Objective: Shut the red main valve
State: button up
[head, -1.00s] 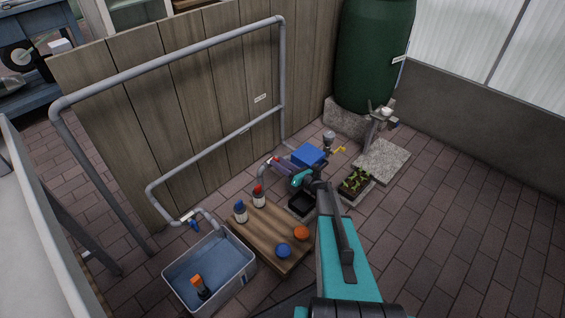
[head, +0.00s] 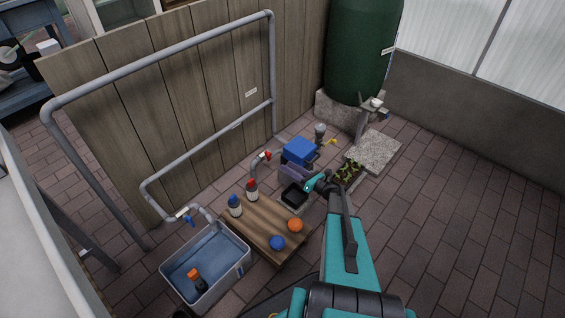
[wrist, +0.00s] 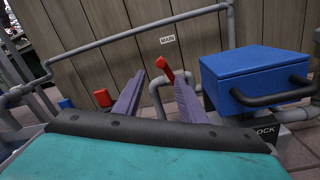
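The red main valve handle (head: 267,154) sits on the grey pipe end beside the wooden fence, left of the blue box. In the wrist view the red handle (wrist: 165,69) stands up tilted on top of a bent grey pipe, below the "MAIN" label (wrist: 167,39). My gripper (wrist: 158,77) is open and empty, its two purple fingers spread.
A blue box (wrist: 255,77) with a black handle stands close on the right. A wooden board (head: 262,228) holds bottles and orange and blue round items. A water tub (head: 240,271) has a blue-handled tap (head: 189,221) above. Seedlings (head: 349,171) stand right of my arm.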

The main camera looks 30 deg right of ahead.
jog(key=shift+v, duration=1.75)
